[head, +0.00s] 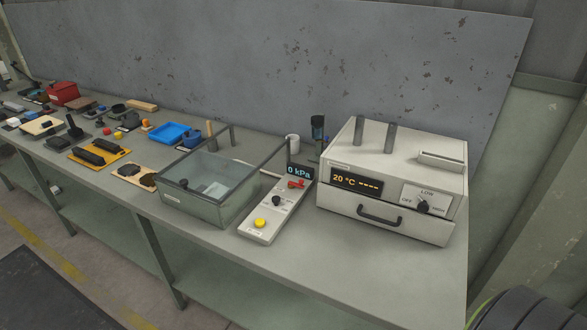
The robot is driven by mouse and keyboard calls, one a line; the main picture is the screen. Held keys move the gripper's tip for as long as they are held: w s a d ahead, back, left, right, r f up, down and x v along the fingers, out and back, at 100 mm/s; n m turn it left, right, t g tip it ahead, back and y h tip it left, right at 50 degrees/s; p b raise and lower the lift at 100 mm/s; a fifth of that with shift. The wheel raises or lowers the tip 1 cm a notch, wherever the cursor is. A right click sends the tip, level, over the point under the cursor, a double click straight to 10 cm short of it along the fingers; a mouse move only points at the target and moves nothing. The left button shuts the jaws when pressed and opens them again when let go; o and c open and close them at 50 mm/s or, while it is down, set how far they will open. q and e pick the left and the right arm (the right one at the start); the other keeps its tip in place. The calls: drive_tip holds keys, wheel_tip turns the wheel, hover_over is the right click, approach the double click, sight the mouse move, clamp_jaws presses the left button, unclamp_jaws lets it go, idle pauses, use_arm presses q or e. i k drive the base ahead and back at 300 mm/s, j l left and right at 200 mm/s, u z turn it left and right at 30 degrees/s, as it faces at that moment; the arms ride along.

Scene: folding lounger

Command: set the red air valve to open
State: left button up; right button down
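The red air valve (296,184) is a small red handle near the far end of a narrow light-grey control panel (262,232) on the bench. The handle lies roughly crosswise in the picture; its exact setting is too small to read. A small dark display (300,172) just behind it reads 0 kPa. A black knob (276,201) and a yellow button (260,223) sit nearer on the same panel. Neither of my grippers shows in the head view.
A clear-walled box (212,187) stands just left of the panel. A white oven-like unit (388,180), showing 20 °C, stands close on the right. Tools, a blue tray (174,133) and a red box (63,92) lie further left. The bench front right is clear.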

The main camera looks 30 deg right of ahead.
sight(291, 185)
drive_tip(key=z, duration=1.05)
